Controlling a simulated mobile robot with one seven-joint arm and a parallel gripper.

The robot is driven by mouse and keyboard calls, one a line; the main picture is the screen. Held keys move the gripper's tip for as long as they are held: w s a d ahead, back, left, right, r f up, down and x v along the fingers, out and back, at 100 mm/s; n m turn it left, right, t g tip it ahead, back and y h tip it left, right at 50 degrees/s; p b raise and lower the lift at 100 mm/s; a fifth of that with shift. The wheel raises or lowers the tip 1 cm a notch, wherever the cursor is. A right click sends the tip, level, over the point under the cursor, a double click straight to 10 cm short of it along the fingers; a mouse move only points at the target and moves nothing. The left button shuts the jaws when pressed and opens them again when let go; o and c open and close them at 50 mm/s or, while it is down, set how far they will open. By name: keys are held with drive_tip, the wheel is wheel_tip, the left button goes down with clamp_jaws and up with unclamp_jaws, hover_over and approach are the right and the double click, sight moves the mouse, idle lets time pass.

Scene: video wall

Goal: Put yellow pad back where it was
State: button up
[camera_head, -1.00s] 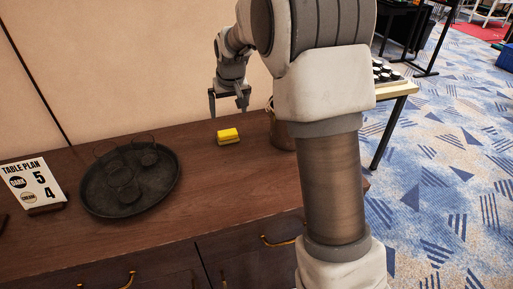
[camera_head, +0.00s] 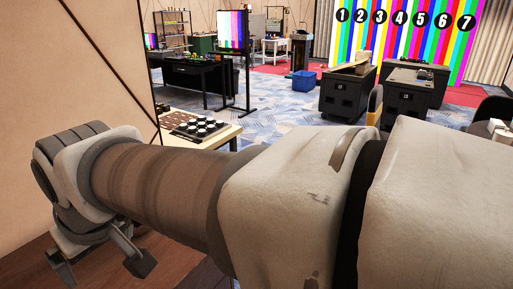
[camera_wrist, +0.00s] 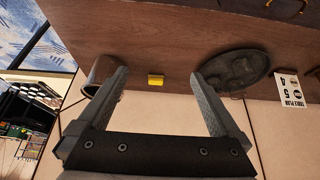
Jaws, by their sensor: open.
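The yellow pad (camera_wrist: 156,80) lies on the dark wooden sideboard top (camera_wrist: 170,45) in the wrist view. It appears between the two fingers of my gripper (camera_wrist: 158,78), but farther off and apart from them. My gripper is open and empty. In the head view my gripper (camera_head: 103,262) hangs at the lower left over the brown sideboard (camera_head: 170,262); the pad is not in that view.
In the wrist view, a round dark tray (camera_wrist: 237,70) with dark round items lies right of the pad, and a table plan card (camera_wrist: 290,90) stands beyond it. A metal pot (camera_wrist: 103,72) is left. Black crates (camera_head: 343,95) stand on the carpet.

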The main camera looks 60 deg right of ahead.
drive_tip(key=s, duration=0.1)
drive_tip(key=s+f, duration=0.1)
drive_tip(key=s, duration=0.3)
drive_tip(key=shift+f, duration=0.35)
drive_tip(key=shift+r, duration=0.1)
wheel_tip(320, 180, up, 5)
drive_tip(key=p, duration=0.4)
drive_tip(key=shift+p, duration=0.4)
